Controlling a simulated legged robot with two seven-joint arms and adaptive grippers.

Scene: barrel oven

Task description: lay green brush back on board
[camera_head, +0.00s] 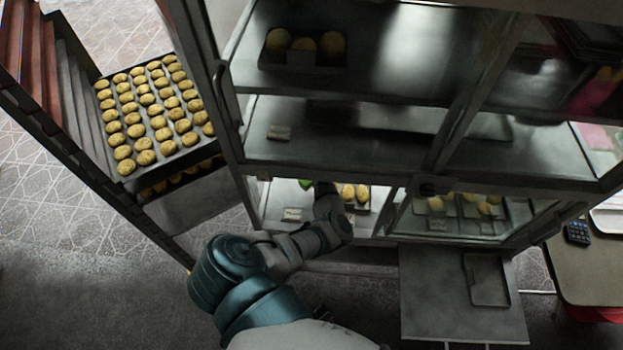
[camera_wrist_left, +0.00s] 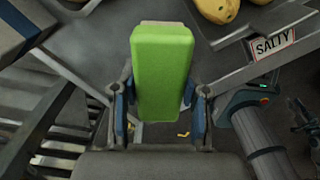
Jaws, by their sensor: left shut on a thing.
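A green block-shaped brush (camera_wrist_left: 162,70) stands out between the two fingers of my left gripper (camera_wrist_left: 157,92) in the left wrist view. The gripper is shut on it. In the head view my left arm reaches into the lower left compartment of the display case, with the left gripper (camera_head: 324,190) at the opening. A small green part of the brush (camera_head: 305,184) shows beside it. A flat grey board (camera_head: 440,310) juts out below the case at the lower right. My right gripper is in neither view.
The display case (camera_head: 345,147) has shelves with buns and price cards. A tray of buns (camera_head: 152,110) sits in a rack at the left. A small empty tray (camera_head: 487,280) lies on the board. A "SALTY" card (camera_wrist_left: 272,44) is close in the wrist view.

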